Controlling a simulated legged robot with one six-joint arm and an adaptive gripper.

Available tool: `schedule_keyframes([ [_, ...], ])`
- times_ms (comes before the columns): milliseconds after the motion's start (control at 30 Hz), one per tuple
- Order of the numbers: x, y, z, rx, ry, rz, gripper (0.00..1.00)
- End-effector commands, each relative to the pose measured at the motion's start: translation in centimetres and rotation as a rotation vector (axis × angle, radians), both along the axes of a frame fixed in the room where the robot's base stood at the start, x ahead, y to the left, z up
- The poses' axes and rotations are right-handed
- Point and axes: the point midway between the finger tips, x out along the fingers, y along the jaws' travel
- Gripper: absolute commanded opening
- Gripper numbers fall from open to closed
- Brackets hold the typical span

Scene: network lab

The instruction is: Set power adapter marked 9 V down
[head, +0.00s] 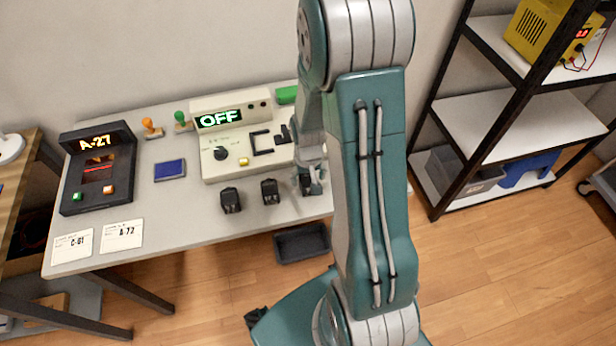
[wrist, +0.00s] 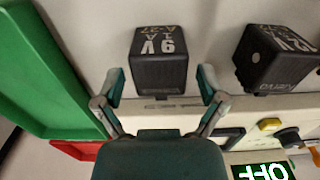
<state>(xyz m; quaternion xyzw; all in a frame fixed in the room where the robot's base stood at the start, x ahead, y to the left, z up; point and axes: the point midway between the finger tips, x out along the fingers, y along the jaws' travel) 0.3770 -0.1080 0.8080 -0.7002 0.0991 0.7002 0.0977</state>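The black power adapter marked 9 V (wrist: 158,68) stands on the light table top, its label upside down in the wrist view. My gripper (wrist: 161,82) is open, with one finger on each side of this adapter and a visible gap to both. In the head view my gripper (head: 312,178) is low over the table's right part, and a dark block (head: 305,186) beneath it is mostly hidden. A second adapter, marked 12 V (wrist: 275,58), stands to the right in the wrist view; it appears to be the middle block (head: 270,191) in the head view.
Another dark adapter (head: 230,200) stands further left. The tester (head: 221,158) behind them reads OFF. A green tray (wrist: 40,75) and a red one (wrist: 80,150) lie close at the wrist view's left. A black A-27 unit (head: 97,166) and two cards, C-61 (head: 72,247) and A-72 (head: 121,235), are left.

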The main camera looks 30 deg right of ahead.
Motion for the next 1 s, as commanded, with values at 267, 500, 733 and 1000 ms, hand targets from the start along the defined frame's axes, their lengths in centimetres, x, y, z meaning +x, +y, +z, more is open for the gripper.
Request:
schedule_keyframes([
  [267, 0.0, 0.0, 0.0, 0.0, 0.0, 0.0, 0.96],
  [500, 0.1, 0.0, 1.7, -0.001, -0.005, 0.0, 0.96],
  [733, 0.1, 0.0, 6.0, -0.002, -0.007, 0.0, 0.96],
  [1000, 0.1, 0.0, 10.9, -0.001, -0.005, 0.0, 0.96],
])
